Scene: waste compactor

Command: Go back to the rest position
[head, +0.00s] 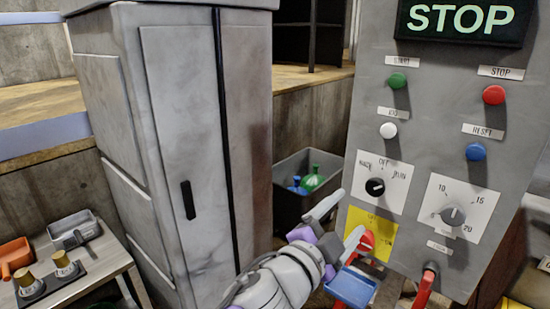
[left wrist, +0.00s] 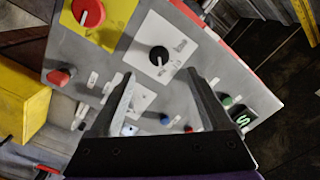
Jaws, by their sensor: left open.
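My left gripper (head: 342,222) is open and empty, in front of the lower left of the grey control panel (head: 410,150). In the left wrist view its two dark fingers (left wrist: 160,76) are spread, with the panel's black knob (left wrist: 158,56) seen beyond and between their tips. The head view shows this black knob (head: 375,187) above and right of the fingers. The red rotary switch (head: 367,240) on its yellow plate (head: 384,238) is close beside the lower fingertip; I cannot tell whether they touch. My right gripper is in neither view.
A lit STOP display (head: 462,20) tops the panel. A tall grey cabinet (head: 185,150) stands left of my arm. Behind the gripper is a dark bin (head: 290,207) with bottles. A side table (head: 105,262) at the left holds small trays and knobbed parts. A blue object (head: 350,289) lies below the gripper.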

